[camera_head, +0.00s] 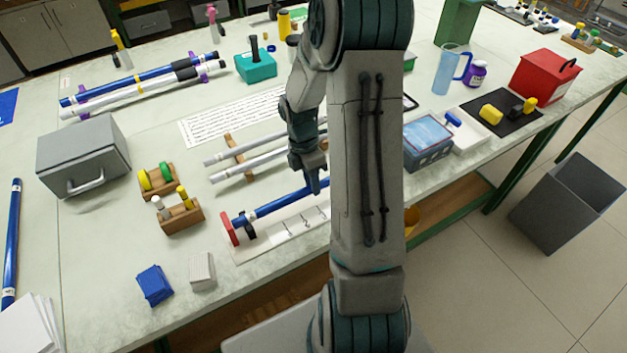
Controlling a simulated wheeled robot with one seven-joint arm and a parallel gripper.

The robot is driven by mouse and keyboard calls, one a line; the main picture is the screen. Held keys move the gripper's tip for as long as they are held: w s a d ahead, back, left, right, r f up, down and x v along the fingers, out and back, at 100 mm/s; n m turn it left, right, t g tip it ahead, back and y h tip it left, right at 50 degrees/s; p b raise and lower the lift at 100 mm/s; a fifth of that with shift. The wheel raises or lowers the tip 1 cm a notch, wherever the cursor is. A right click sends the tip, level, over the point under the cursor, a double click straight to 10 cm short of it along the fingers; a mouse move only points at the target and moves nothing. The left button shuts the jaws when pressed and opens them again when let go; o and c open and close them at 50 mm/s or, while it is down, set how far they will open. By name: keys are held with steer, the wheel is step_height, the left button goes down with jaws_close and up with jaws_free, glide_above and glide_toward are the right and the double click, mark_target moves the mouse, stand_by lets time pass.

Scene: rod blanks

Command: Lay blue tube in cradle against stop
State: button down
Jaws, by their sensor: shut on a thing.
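A blue tube (275,207) lies at a slant at the front of the bench, and its right part is hidden behind my arm. My gripper (314,186) points down and is shut on this tube near the visible right part. The tube's left end is at the cradle's black support (250,229), close to the red stop (229,230). I cannot tell whether the end touches the stop or whether the tube rests fully in the support. The cradle's white base (285,234) shows below the tube; its right end is hidden.
Two pale rods (245,166) lie on wooden supports behind the tube. Wooden blocks with coloured plugs (180,215) and a grey box (83,155) stand left. Another blue tube (12,240) lies at the far left. More tubes (145,80) lie on a rack at the back left.

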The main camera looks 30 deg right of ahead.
steer(key=c, duration=1.2)
jaws_free()
steer(key=shift+o, duration=0.2)
steer(key=shift+r, duration=0.1)
steer(key=v, duration=1.3)
steer(key=shift+r, duration=0.35)
steer(key=s+a+r+m+t, duration=0.3)
steer(key=s+a+m, duration=0.2)
steer(key=s+m, duration=0.3)
steer(key=s+a+r+m+t, duration=0.3)
steer(key=s+a+m, duration=0.2)
steer(key=s+m, duration=0.4)
steer(key=shift+a+r+m, duration=0.25)
steer(key=shift+a+m, duration=0.15)
steer(key=shift+m, duration=0.3)
